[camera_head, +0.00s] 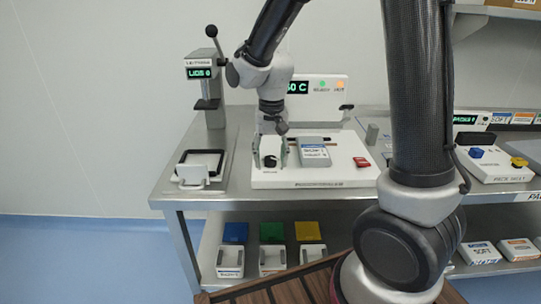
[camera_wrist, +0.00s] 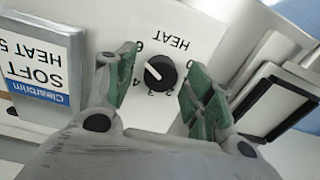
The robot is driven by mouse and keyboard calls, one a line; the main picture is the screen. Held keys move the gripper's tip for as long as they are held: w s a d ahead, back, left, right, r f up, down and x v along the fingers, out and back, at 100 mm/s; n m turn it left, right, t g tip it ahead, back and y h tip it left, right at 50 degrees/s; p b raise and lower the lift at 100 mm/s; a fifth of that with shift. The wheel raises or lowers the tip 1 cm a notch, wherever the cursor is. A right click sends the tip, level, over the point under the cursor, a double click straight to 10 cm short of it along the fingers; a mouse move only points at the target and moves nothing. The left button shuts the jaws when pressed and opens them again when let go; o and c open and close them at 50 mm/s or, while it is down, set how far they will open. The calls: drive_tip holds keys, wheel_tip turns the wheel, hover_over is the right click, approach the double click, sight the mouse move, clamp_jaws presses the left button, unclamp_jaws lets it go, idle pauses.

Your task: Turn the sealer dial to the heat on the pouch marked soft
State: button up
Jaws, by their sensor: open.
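The sealer dial (camera_wrist: 161,72) is a black knob with a white pointer on a white plate marked HEAT, upside down in the wrist view. Its pointer aims up-left, between the visible 4 and 6; a finger hides part of the scale there. My gripper (camera_wrist: 165,88) is open, its green-padded fingers on either side of the knob, with gaps showing. In the head view my gripper (camera_head: 271,153) is over the dial (camera_head: 270,161). The grey pouch (camera_wrist: 38,60), labelled Clearbrim SOFT HEAT 5, lies beside the dial; it also shows in the head view (camera_head: 314,144).
The sealer's display (camera_head: 298,87) ends in "0 C", partly hidden by my arm. A red item (camera_head: 361,162) lies on the sealer's right. A lever device (camera_head: 206,85) and black-framed tray (camera_head: 199,165) stand left. Coloured bins (camera_head: 271,232) are on the lower shelf.

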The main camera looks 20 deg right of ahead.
drive_tip(key=c, duration=1)
drive_tip(key=shift+n, duration=0.4)
drive_tip(key=n, duration=0.3)
drive_tip(key=shift+w+r+n, duration=0.1)
drive_tip(key=shift+n, duration=1.9)
drive_tip(key=o, duration=1)
drive_tip(key=shift+r, duration=0.1)
